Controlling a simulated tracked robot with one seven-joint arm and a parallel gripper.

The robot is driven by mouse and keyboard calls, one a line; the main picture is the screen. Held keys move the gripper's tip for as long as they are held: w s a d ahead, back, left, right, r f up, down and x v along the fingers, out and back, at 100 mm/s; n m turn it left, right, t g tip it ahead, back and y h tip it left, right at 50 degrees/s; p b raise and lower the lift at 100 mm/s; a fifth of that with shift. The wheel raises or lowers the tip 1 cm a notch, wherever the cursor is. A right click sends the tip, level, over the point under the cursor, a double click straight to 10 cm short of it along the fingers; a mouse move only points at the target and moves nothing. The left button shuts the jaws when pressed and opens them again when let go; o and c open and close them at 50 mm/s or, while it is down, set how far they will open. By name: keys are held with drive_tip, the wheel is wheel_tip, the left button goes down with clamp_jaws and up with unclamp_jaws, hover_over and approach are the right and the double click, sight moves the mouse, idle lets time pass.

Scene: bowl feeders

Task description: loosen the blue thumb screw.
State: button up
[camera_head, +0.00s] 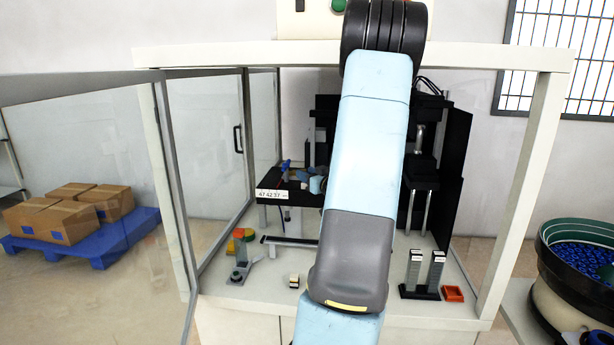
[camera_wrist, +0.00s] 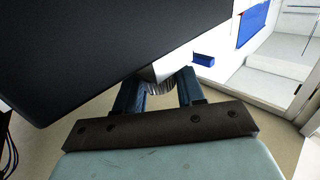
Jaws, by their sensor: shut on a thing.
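In the head view, my gripper (camera_head: 308,179) is small, at the black fixture inside the machine, partly behind my arm. The screw cannot be made out there.
The machine's glass door (camera_head: 90,215) stands open at the left. A white number label (camera_head: 272,195) is on the fixture's front edge. Grey columns (camera_head: 435,272) and an orange tray (camera_head: 453,294) stand at the right of the deck. A bowl feeder (camera_head: 570,290) is farther right.

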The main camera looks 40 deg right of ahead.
drive_tip(key=shift+c, duration=0.9)
drive_tip(key=shift+n+y, duration=0.3)
drive_tip(key=shift+y, duration=0.2)
drive_tip(key=shift+n+y, duration=0.6)
drive_tip(key=shift+y, duration=0.4)
drive_tip(key=o, duration=0.9)
drive_tip(key=shift+s, duration=0.1)
